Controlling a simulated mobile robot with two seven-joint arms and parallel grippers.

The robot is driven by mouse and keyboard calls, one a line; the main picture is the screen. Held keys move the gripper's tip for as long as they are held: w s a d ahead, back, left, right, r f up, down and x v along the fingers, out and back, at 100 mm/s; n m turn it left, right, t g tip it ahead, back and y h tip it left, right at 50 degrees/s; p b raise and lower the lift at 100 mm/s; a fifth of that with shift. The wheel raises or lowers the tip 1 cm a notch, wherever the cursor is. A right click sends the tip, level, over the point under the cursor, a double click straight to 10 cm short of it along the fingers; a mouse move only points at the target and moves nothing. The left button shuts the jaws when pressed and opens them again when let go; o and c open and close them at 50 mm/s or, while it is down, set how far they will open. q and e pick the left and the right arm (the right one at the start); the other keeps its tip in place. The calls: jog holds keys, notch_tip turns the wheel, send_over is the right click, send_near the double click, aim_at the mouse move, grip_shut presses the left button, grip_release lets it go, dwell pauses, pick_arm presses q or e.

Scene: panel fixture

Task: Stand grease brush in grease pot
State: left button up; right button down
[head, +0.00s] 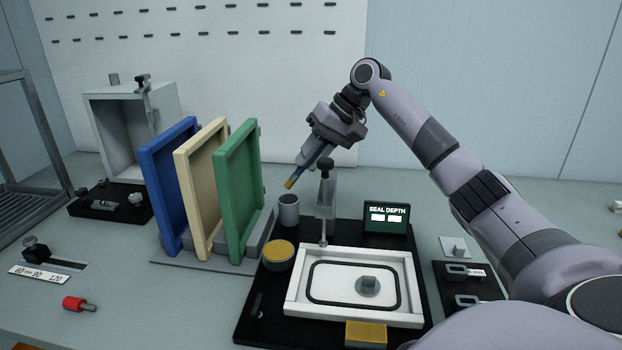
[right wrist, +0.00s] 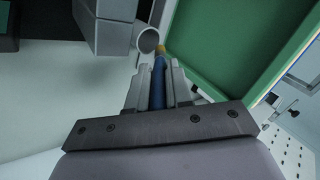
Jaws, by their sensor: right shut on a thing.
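The grease brush has a blue handle and a yellow-orange tip (head: 290,184). My right gripper (head: 311,157) is shut on its handle and holds it tilted, tip down and to the left. In the right wrist view the brush (right wrist: 158,75) lies between the fingers (right wrist: 157,88). A grey open cup (head: 289,212), which looks like the grease pot, stands upright just below the tip. It also shows in the right wrist view (right wrist: 148,40), beside the tip. The brush appears to be above and outside the cup. My left gripper is not in view.
A green panel (head: 240,190) stands close left of the cup, with cream and blue panels beyond. A grey clamp post (head: 326,195) stands close right. In front are a yellow-topped round tin (head: 278,252) and a white frame (head: 300,308) on a black base.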

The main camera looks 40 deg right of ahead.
notch_tip(320, 180, down, 4)
jog(key=shift+f, duration=0.1)
dwell(0.4)
jog(key=shift+f+b, duration=0.25)
jog(key=shift+b, duration=0.2)
jog(key=c, duration=1)
grip_release()
jog(key=shift+c, duration=0.2)
